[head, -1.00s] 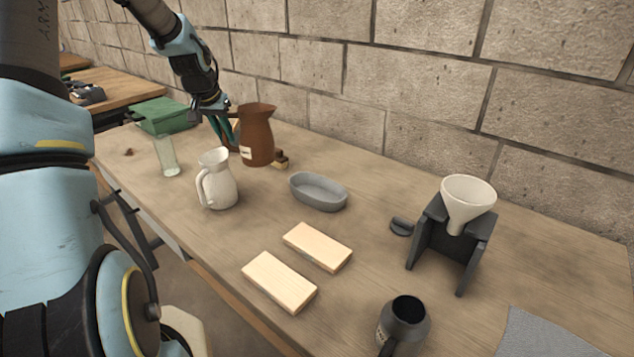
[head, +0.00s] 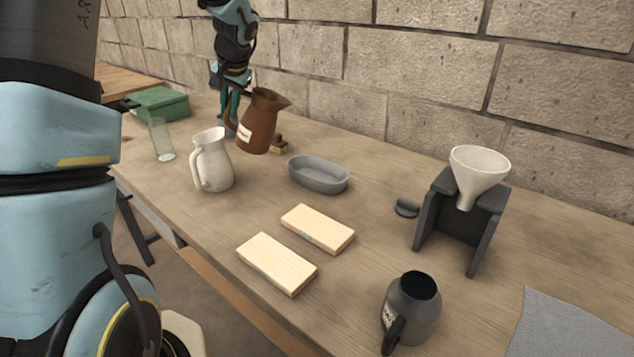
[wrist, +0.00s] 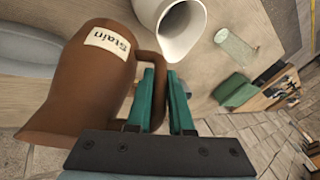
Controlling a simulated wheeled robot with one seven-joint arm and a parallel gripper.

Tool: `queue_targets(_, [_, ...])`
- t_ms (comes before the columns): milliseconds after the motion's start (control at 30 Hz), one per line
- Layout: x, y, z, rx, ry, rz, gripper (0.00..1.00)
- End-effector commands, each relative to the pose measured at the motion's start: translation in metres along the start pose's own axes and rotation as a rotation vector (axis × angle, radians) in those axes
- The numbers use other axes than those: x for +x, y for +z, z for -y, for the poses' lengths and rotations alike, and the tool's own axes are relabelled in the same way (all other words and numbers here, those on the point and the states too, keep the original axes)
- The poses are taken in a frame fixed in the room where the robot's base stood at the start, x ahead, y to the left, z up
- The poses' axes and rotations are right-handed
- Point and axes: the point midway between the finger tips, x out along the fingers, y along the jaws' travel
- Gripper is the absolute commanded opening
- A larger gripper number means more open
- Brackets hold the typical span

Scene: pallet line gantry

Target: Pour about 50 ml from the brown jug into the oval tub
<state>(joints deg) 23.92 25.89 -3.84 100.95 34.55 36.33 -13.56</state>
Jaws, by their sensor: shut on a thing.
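The brown jug (head: 263,120) hangs above the table in the head view, tilted with its spout to the right. My gripper (head: 232,112) is shut on its handle, at the jug's left side. In the wrist view the jug (wrist: 85,85) carries a white label reading "Stain", and my gripper's green fingers (wrist: 168,98) close around its handle. The grey oval tub (head: 318,176) sits on the table to the right of and nearer than the jug. The jug's spout is short of the tub. The jug's inside is hidden, and no liquid is seen flowing.
A white pitcher (head: 213,162) and a clear glass (head: 161,140) stand left of the tub. Two wooden blocks (head: 318,228) lie in front. A funnel (head: 480,172) on a dark stand (head: 458,215) and a dark jug (head: 411,308) are at right. A wall runs behind.

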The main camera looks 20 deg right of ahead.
Motion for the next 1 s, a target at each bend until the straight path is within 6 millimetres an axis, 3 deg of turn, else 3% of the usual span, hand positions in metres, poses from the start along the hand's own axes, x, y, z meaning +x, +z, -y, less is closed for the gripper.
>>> queue_targets(33, [0.013, 0.002, -0.012, 0.016, -0.026, 0.002, 0.00])
queue_targets(167, [0.017, 0.002, -0.021, 0.046, -0.104, 0.019, 0.00])
queue_targets(233, [0.038, 0.007, -0.036, 0.066, -0.144, 0.032, 0.00])
queue_targets(400, [0.061, 0.011, -0.060, 0.107, -0.244, 0.052, 0.00])
queue_targets(433, [0.049, 0.007, -0.055, 0.113, -0.263, 0.056, 0.00])
queue_targets(533, [0.040, 0.003, -0.056, 0.136, -0.322, 0.068, 0.00])
queue_targets(1000, [0.035, 0.000, -0.065, 0.198, -0.475, 0.106, 0.00])
